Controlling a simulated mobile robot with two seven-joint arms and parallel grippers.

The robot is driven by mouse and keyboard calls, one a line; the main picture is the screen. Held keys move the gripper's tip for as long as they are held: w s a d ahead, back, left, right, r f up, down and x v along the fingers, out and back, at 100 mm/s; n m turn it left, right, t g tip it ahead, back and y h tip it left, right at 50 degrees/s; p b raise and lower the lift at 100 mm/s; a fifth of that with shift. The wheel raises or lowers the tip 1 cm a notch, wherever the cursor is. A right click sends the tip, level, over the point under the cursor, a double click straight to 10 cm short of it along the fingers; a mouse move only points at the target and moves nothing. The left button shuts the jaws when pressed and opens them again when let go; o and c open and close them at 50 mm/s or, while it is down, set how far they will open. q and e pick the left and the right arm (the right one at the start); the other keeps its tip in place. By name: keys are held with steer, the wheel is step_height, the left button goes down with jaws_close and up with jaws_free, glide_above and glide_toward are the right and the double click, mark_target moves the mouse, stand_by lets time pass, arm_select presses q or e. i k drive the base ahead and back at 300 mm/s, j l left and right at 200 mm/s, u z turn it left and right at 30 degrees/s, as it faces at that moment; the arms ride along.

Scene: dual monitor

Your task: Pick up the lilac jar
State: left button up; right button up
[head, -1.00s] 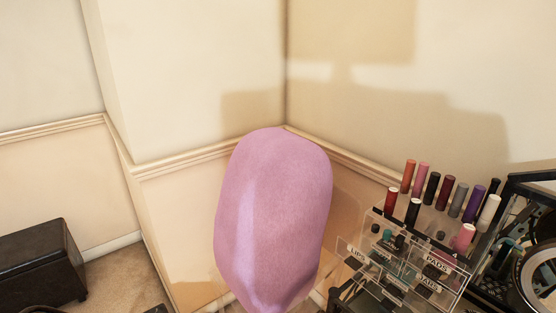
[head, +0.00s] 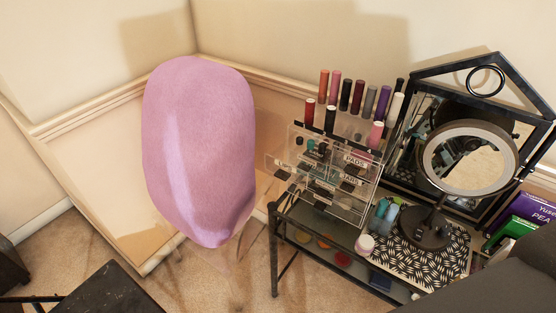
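A small pale pinkish-lilac jar (head: 365,243) stands on the dark side table, at the left edge of a black-and-white patterned mat and just left of the round mirror's base. It is small in the head view, and it is the only thing that looks like the lilac jar. Small teal and blue bottles (head: 383,215) stand just behind it. Neither of my grippers is in view.
A lilac upholstered chair back (head: 200,150) stands left of the table (head: 273,225). A clear organiser (head: 335,175) with several lipsticks, a round mirror (head: 468,158) on a stand and a black-framed glass case (head: 505,75) crowd the tabletop. Purple and green boxes (head: 535,215) are at right.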

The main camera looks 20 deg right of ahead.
mark_target(364, 245)
steer(key=z, duration=1.4)
